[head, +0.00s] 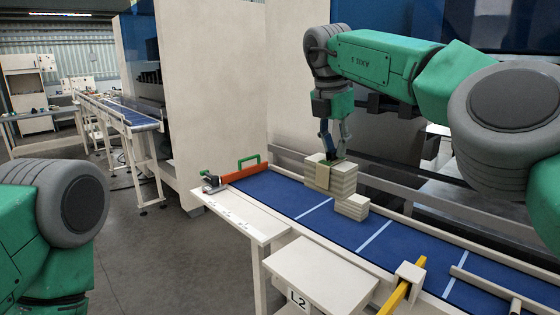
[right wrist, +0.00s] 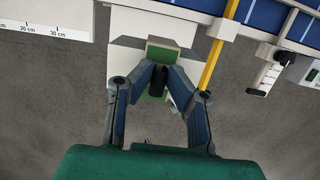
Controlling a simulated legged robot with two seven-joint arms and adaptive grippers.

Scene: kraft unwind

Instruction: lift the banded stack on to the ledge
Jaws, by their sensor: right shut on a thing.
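The banded stack (head: 343,181), cream layers with a tan band on its left part, shows over the blue belt in the head view. My right gripper (head: 336,154) points down with its fingers at the top of this stack, shut on it. I cannot tell whether the stack touches the belt. A white ledge marked L2 (head: 318,272) stands in front of the belt. My left gripper is out of view.
A smaller layered stack (head: 352,207) is close at the lower right of the banded one. The blue belt (head: 272,188) has white cross lines. A yellow bar (head: 397,297) rises right of the ledge. A ruler-marked white table (head: 238,212) is at left. An orange stop with a green handle (head: 246,171) closes the belt's end.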

